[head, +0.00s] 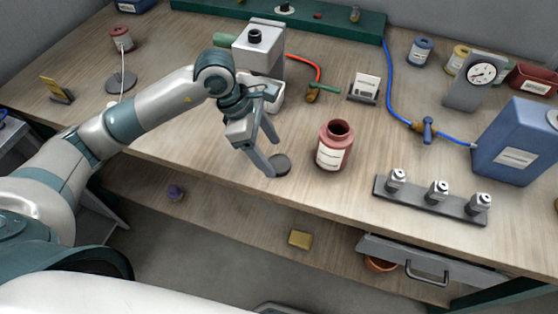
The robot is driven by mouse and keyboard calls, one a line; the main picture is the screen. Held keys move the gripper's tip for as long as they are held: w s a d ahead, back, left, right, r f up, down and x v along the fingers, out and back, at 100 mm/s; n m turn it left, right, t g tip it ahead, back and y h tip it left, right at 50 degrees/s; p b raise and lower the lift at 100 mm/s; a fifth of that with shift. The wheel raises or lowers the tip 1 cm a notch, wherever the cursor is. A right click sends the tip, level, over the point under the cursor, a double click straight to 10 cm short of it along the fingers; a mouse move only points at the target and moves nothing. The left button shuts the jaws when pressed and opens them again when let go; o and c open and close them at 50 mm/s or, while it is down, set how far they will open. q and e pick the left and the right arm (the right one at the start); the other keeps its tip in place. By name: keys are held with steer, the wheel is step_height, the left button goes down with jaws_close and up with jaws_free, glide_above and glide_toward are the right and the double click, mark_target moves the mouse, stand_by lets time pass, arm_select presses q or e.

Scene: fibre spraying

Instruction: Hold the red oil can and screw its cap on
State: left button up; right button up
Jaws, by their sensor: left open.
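The red oil can (335,148) stands upright on the wooden workbench, right of the picture's middle. It has a pale label on its front and a dark, uncovered round mouth on top. A dark, flat round disc (281,165), which looks like the cap, lies on the bench just left of the can. My left gripper (273,158) points down at the disc's left side, with its fingers apart and nothing held between them. I cannot tell whether a finger touches the disc. My right gripper is not in view.
A rack with several small silver-topped bottles (437,194) stands to the right near the front edge. A blue canister (515,143) with a blue hose is farther right. A grey and white machine (258,47) stands behind my gripper. An open drawer (405,262) sits below the bench.

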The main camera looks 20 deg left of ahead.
mark_target(279, 163)
arm_select(q)
steer(key=shift+p+x, duration=0.65)
steer(key=shift+x, duration=1.2)
steer(key=shift+w, duration=0.15)
steer(key=shift+c, duration=0.3)
steer(key=c, duration=1)
